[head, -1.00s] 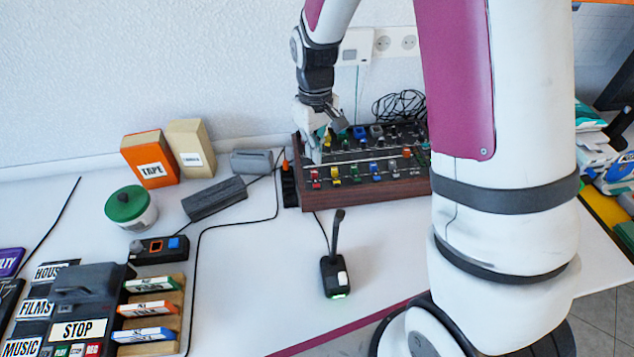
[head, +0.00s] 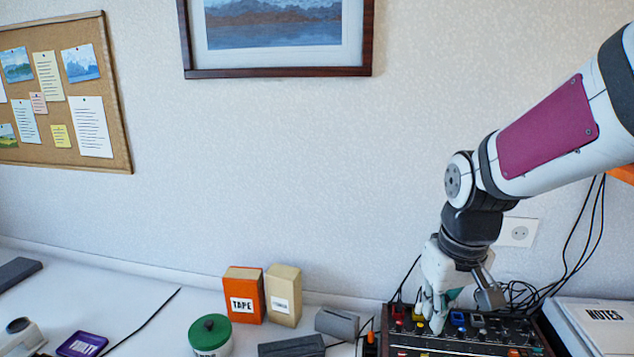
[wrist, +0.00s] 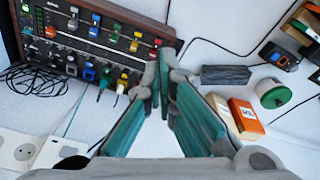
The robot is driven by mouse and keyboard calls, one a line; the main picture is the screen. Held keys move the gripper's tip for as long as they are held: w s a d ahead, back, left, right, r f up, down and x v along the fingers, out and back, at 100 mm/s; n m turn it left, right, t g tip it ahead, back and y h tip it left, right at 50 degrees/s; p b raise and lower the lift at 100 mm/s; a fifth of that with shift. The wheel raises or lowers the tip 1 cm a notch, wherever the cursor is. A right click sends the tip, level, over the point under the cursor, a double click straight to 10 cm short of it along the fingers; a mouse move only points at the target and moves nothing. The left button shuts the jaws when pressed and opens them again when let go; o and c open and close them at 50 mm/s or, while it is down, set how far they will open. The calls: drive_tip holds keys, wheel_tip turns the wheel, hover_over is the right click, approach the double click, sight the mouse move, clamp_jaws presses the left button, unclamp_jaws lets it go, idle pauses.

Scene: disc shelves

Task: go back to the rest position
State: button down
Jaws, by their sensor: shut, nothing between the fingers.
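My gripper (head: 435,322) points down over the left part of the wood-sided mixing console (head: 455,343) in the head view. The console has several coloured knobs and sliders. In the wrist view my gripper (wrist: 163,72) has its green-padded fingers together at the tips with nothing between them. There the fingertips show at the edge of the console (wrist: 100,30). I cannot tell whether they touch it. My arm reaches in from the right side of the head view.
Left of the console are a grey block (head: 337,323), an orange TAPE box (head: 244,294), a beige box (head: 284,295) and a green-lidded jar (head: 210,335). Cables and a wall socket (head: 518,232) are behind it. A NOTES stack (head: 603,316) is at right.

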drive_tip(key=s+r+m+t, duration=0.1)
drive_tip(key=s+r, duration=0.3)
drive_tip(key=s, duration=0.5)
drive_tip(key=s+r+m+t+p, duration=0.1)
drive_tip(key=s+r, duration=0.3)
drive_tip(key=s, duration=0.4)
drive_tip(key=shift+s+r, duration=0.15)
drive_tip(key=shift+s, duration=0.25)
drive_tip(key=shift+d, duration=0.15)
drive_tip(key=w+f+n+g, duration=0.1)
drive_tip(key=w+f+n, duration=0.6)
drive_tip(key=w, duration=0.5)
drive_tip(key=w+a+f+n+g, duration=0.1)
drive_tip(key=w+f+n, duration=0.7)
drive_tip(key=w+f, duration=0.2)
drive_tip(key=shift+w+n, duration=0.3)
drive_tip(key=shift+w, duration=0.8)
drive_tip(key=shift+f, duration=0.15)
